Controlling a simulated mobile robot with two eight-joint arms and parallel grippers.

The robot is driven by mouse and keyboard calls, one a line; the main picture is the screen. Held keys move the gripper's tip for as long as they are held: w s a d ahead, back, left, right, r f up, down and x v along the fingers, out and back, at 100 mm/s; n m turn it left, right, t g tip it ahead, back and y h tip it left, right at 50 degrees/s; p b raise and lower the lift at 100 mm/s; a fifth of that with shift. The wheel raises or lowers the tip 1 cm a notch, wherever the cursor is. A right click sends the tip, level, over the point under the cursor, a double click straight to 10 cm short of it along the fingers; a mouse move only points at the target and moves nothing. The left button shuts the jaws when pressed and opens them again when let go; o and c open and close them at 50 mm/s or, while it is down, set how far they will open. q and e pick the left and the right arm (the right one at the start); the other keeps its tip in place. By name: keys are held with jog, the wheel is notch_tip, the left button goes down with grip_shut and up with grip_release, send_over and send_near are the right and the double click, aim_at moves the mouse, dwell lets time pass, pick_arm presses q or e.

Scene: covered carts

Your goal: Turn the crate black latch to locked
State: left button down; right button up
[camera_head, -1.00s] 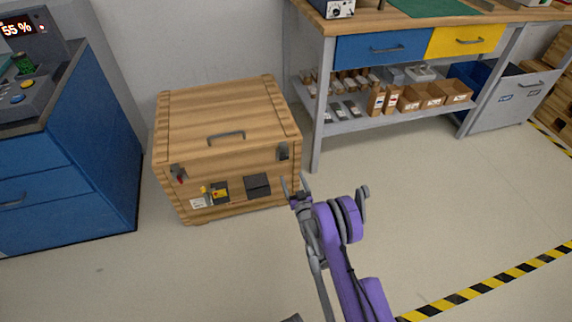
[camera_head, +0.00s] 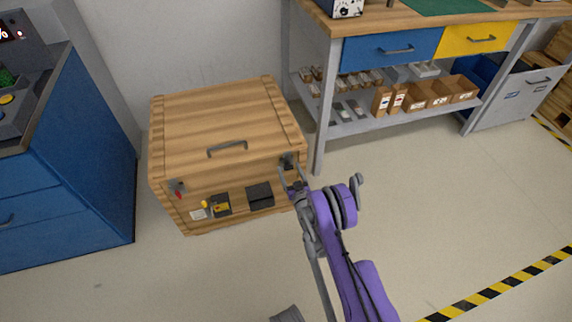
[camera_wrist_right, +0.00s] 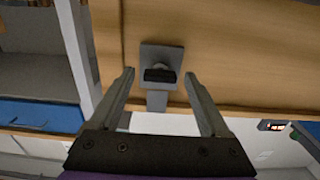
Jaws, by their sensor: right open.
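The wooden crate (camera_head: 215,130) stands on the floor with its lid down. Its black latch (camera_head: 287,159) is at the right end of the front face. In the right wrist view the black latch (camera_wrist_right: 159,75) shows as a dark bar lying crosswise on a grey plate. My right gripper (camera_head: 292,173) is at the crate's front right. Its open fingers (camera_wrist_right: 159,77) point at the latch, one on either side, with nothing held. Whether they touch it, I cannot tell. My left gripper is out of view.
A red latch (camera_head: 177,188) is on the crate's front left, with a dark box (camera_head: 259,195) and a yellow-and-black part (camera_head: 220,205) between. A blue cabinet (camera_head: 70,170) stands left, a workbench (camera_head: 390,48) right. Floor in front is clear.

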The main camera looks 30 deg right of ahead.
jog(key=shift+s+r, duration=0.1)
jog(key=shift+c, duration=0.2)
grip_shut()
jog(key=shift+m, duration=0.3)
jog(key=m+p, duration=0.1)
jog(key=m, duration=0.1)
jog(key=shift+d+m, duration=0.1)
jog(key=shift+m, duration=0.3)
jog(key=m, duration=0.4)
jog(key=shift+m+p, duration=0.3)
jog(key=m, duration=0.4)
jog(key=shift+d+m, duration=0.1)
jog(key=shift+m, duration=0.2)
jog(key=shift+m+p, duration=0.4)
jog(key=shift+m, duration=1.4)
jog(key=shift+f, duration=0.2)
